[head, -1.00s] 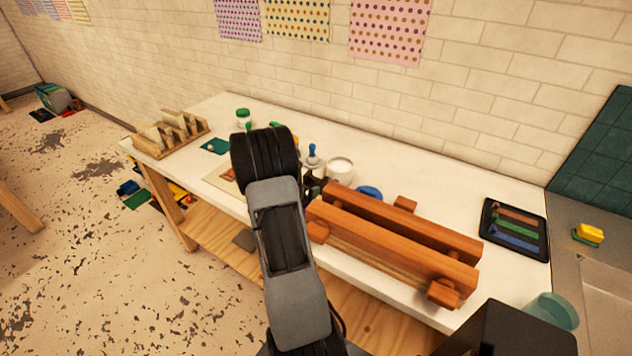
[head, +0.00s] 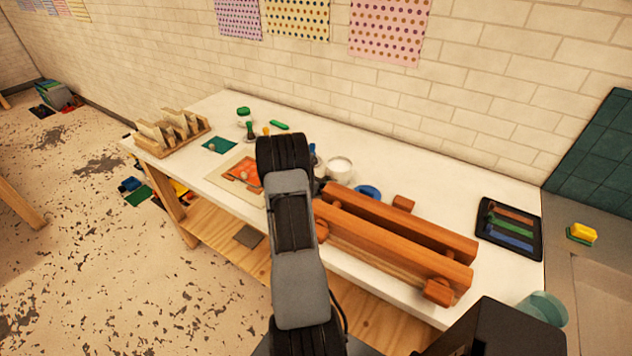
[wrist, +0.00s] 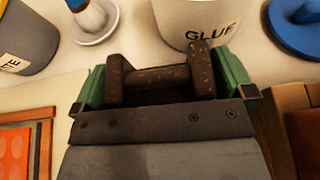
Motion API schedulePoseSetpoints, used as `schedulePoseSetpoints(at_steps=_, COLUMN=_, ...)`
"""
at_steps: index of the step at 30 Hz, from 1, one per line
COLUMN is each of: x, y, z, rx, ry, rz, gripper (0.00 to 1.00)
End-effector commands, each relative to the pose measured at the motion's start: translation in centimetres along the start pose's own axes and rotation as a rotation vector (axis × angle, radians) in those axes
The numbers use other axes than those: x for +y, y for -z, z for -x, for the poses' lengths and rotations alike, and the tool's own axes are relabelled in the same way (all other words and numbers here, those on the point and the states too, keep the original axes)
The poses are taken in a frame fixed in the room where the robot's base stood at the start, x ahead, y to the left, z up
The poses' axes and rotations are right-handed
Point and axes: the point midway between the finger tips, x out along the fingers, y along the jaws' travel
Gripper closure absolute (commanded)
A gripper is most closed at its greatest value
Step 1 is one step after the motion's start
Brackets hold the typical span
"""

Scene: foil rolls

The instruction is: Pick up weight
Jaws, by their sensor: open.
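A dark brown, speckled weight (wrist: 155,78), shaped like a bar with a thicker block at each end, shows in the wrist view. My gripper (wrist: 165,66) is open, with one green finger on each side of the weight. The weight lies between the fingers, with its near side partly hidden by the gripper body. I cannot tell whether either finger touches it. In the head view my own arm hides the weight and most of the gripper.
A white glue pot (wrist: 205,22) stands just beyond the weight. A blue-handled tool (wrist: 95,20) and a grey labelled pot (wrist: 25,35) are at left. A wooden beam fixture (head: 395,240) lies close on the right. The white table (head: 450,190) is clear toward the black tray (head: 508,230).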

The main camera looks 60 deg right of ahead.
Motion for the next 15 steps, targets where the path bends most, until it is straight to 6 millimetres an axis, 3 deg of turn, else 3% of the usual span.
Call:
schedulePoseSetpoints(at_steps=3, x=0.0, y=0.02, z=0.01, rx=0.0, ry=0.0, rz=0.0, gripper=0.01)
schedulePoseSetpoints(at_steps=15, x=0.0, y=0.01, z=0.03, rx=0.0, ry=0.0, rz=0.0, gripper=0.39)
